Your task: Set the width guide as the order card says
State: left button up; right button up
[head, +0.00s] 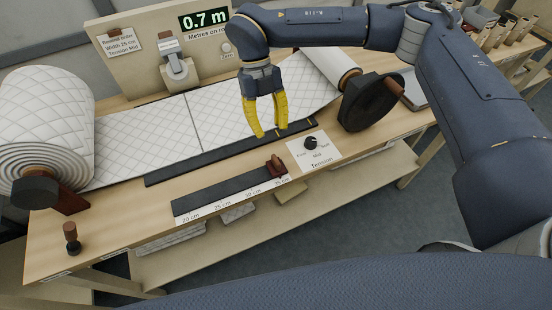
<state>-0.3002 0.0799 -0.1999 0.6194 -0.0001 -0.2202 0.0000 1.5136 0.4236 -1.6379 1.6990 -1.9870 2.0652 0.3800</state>
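The order card (122,42) on the back panel reads width 25 cm, tension Mid. The width guide is a red-brown slider (275,166) on a dark rail (225,190) along the bench front. The slider stands at the rail's right end, by the 35 cm mark of the scale (222,205); the 25 cm mark lies left of it. My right gripper (270,132) points down with its yellow fingers apart and nothing between them. In the picture it is over the quilted sheet, above the slider and clear of it. My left gripper is not in view.
A large wadding roll (50,120) stands at left, its quilted sheet (150,140) running right to a roller with a dark crank wheel (368,103). A tension dial (310,143) is right of the slider. A display (204,19) reads 0.7 m. A stamp-like knob (71,238) stands front left.

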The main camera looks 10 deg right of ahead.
aim_at(275, 159)
jog(key=x, duration=1.1)
jog(key=shift+c, duration=0.4)
jog(key=shift+r, duration=0.1)
grip_shut()
